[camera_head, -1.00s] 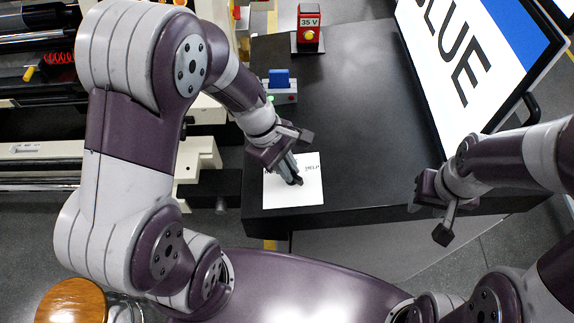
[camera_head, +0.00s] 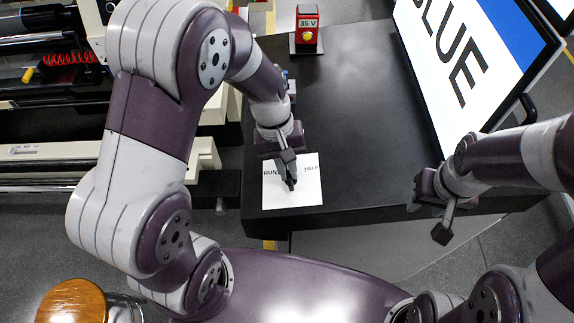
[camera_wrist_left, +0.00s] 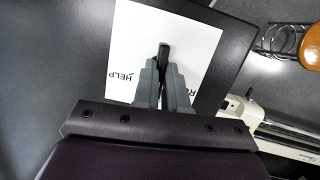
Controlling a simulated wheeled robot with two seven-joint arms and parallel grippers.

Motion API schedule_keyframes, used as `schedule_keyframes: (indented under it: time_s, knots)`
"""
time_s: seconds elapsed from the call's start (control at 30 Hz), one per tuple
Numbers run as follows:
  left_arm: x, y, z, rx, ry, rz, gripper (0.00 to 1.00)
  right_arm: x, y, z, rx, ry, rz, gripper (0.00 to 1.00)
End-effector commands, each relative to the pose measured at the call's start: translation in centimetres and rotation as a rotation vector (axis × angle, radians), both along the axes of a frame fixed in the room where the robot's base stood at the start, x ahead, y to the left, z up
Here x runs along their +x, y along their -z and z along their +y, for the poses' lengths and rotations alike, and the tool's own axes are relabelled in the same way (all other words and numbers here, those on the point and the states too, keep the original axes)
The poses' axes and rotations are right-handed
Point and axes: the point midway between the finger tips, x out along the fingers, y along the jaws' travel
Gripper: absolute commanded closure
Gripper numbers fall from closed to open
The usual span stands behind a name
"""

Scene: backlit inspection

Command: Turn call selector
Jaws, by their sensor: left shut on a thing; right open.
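The call selector is a white plate (camera_head: 307,190) on the near left of the dark table, marked RUN at left and HELP at right. In the left wrist view the plate (camera_wrist_left: 135,42) shows upside down with the selector's black lever (camera_wrist_left: 163,52) standing over it. My left gripper (camera_head: 290,182) is above the plate with its fingers shut on this black lever. In the left wrist view the fingers (camera_wrist_left: 163,72) close around the lever from both sides and hide its lower part. My right gripper (camera_head: 431,218) is open and empty by the table's near edge, right of the plate.
A red box marked 35 V with a yellow button (camera_head: 307,27) stands at the table's back. A blue-topped device (camera_head: 290,88) is mostly behind my left arm. A large screen reading BLUE (camera_head: 470,60) stands at the right. The table's middle (camera_head: 355,110) is clear.

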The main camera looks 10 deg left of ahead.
Motion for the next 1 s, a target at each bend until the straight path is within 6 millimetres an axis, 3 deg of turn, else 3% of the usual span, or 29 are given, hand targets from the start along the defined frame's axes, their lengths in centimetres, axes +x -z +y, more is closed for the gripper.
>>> schedule_keyframes:
  time_s: [0.73, 0.8, 0.83, 1.0]
  knots:
    - [-0.22, 0.28, 0.00, 0.005, 0.085, -0.005, 1.00, 0.00, 0.04, 0.00, 0.000, 0.000, 0.000, 0.57]
    - [-0.22, 0.27, 0.00, 0.004, 0.084, -0.006, 0.72, 0.00, 0.04, 0.00, 0.000, 0.000, 0.000, 0.57]
    - [-0.20, 0.26, 0.00, 0.005, 0.084, -0.007, 0.63, 0.00, 0.03, 0.00, 0.000, 0.000, 0.000, 0.57]
    - [-0.11, 0.15, -0.02, 0.005, 0.084, -0.009, 0.63, 0.00, 0.00, 0.00, 0.000, 0.000, 0.000, 0.57]
